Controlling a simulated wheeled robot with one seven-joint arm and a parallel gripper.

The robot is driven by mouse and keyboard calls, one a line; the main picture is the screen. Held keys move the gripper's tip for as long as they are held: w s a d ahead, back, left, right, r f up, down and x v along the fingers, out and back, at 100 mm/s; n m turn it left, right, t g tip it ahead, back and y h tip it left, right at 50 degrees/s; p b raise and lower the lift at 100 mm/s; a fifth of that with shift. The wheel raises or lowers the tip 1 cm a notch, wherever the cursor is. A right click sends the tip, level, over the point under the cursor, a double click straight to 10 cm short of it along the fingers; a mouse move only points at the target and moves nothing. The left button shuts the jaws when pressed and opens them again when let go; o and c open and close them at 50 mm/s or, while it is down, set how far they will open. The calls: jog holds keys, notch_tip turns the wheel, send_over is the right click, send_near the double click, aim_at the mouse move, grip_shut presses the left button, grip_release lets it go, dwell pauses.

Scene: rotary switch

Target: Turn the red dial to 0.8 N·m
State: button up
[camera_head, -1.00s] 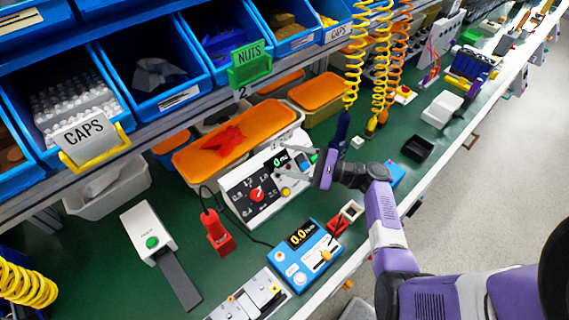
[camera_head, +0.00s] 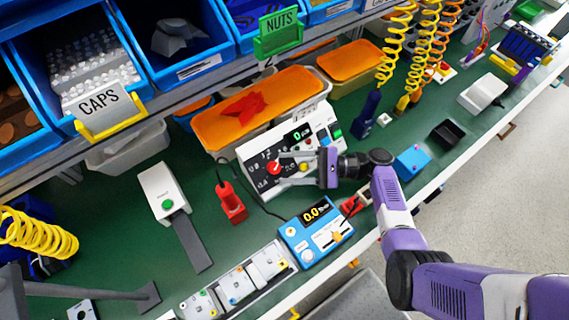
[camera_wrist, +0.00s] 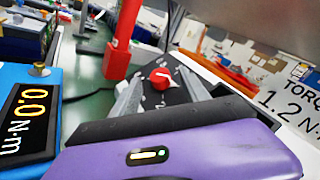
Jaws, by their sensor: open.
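The red dial (camera_head: 274,167) sits on the dark panel of a white control box (camera_head: 291,150) on the green bench. The box has a small display with green digits, too small to read surely. My gripper (camera_head: 293,165) is at the box's front, its fingers pointing at the dial. In the wrist view, the red dial (camera_wrist: 161,78) shows between the two grey fingertips (camera_wrist: 161,84), which are spread apart with space on both sides. I cannot tell whether either finger touches it. The dial's scale marks are mostly hidden or too small to read.
A blue meter (camera_head: 316,228) reading 0.0 stands in front of the box. A red tool (camera_head: 231,203) stands to its left. Blue parts bins (camera_head: 184,42) hang above. A black tray (camera_head: 447,134) lies to the right.

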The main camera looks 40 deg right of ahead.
jog(key=shift+x, duration=0.85)
grip_shut()
jog(key=shift+n, duration=0.3)
